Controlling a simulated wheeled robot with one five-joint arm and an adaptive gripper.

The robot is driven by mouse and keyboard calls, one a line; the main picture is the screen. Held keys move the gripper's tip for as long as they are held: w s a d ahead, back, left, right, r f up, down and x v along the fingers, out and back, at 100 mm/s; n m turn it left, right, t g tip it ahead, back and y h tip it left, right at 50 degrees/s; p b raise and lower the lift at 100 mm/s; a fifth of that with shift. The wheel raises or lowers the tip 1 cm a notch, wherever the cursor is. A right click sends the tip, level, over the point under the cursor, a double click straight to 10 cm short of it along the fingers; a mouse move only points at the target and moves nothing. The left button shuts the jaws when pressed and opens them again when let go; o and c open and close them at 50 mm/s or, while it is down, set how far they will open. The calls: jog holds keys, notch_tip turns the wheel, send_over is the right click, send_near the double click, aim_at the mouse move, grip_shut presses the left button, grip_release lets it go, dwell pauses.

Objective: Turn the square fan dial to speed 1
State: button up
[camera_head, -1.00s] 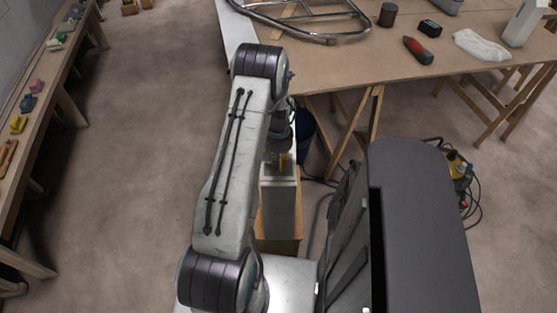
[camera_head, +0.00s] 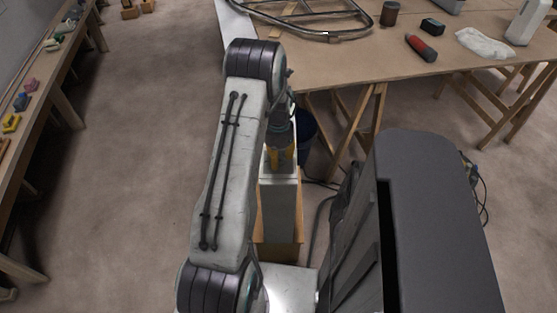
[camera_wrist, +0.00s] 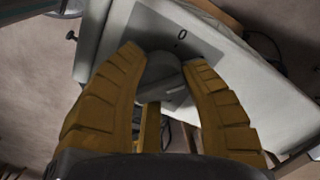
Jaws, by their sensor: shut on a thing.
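The fan dial (camera_wrist: 163,74) is a dark grey knob on a grey panel (camera_wrist: 205,38) of a pale box-shaped unit. A "0" mark shows on the panel just beyond the knob. My gripper (camera_wrist: 165,62) has its two ribbed yellow fingers shut on the knob, one on each side.
A wooden workbench (camera_head: 330,72) with a metal tube frame (camera_head: 325,33), a red tool (camera_head: 420,47) and a white cloth (camera_head: 484,42) stands beyond. A dark blue bin (camera_head: 306,132) is close behind the fan unit. Cables lie on the floor. A low bench runs along the left.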

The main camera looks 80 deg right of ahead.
aim_at(279, 154)
jog(key=shift+f+m, duration=0.15)
jog(key=shift+m, duration=0.45)
jog(key=shift+a+b, duration=0.1)
jog(key=shift+b, duration=0.2)
jog(key=o, duration=1.2)
notch_tip(279, 154, up, 12)
jog(key=shift+r, duration=0.1)
dwell(0.7)
